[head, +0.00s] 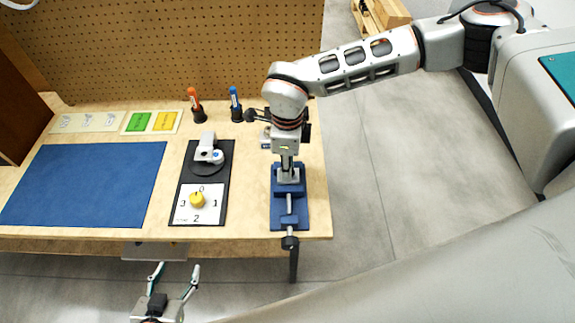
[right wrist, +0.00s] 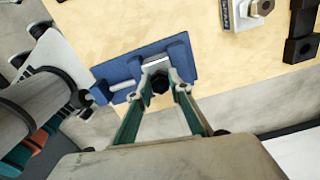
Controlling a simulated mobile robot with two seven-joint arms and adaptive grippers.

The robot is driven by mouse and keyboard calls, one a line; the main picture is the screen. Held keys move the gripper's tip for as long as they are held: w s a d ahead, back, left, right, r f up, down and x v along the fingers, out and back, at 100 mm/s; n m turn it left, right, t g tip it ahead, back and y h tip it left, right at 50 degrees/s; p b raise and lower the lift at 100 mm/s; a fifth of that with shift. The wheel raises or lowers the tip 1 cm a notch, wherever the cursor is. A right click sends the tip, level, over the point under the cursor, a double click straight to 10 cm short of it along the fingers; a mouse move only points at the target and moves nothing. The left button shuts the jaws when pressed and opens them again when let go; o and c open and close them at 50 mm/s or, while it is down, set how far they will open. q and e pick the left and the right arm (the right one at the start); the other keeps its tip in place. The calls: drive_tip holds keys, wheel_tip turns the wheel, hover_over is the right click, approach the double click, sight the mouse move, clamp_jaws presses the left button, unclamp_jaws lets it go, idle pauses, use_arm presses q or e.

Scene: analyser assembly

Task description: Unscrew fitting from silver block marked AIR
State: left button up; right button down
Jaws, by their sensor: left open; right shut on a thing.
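A silver block (right wrist: 157,63) sits clamped in the blue vise (right wrist: 118,72) in the right wrist view; its marking cannot be read. A dark fitting (right wrist: 160,83) stands at this block. My right gripper (right wrist: 163,84) is shut on the fitting, fingers on either side of it. In the head view my right gripper (head: 288,168) points down over the blue vise (head: 302,208) and hides most of the block. My left gripper (head: 174,272) is open and empty, in front of the table edge.
Another silver block (right wrist: 240,14) with a blue label and hex fitting lies behind the vise. Orange (head: 195,105) and blue (head: 236,105) markers stand behind. A blue mat (head: 85,185) lies left.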

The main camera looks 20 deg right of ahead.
drive_tip(key=shift+n, duration=0.8)
drive_tip(key=n, duration=0.4)
drive_tip(key=shift+s+p, duration=0.1)
drive_tip(key=shift+p, duration=0.2)
drive_tip(key=n, duration=0.4)
drive_tip(key=shift+p, duration=0.35)
drive_tip(key=c, duration=1.2)
unclamp_jaws()
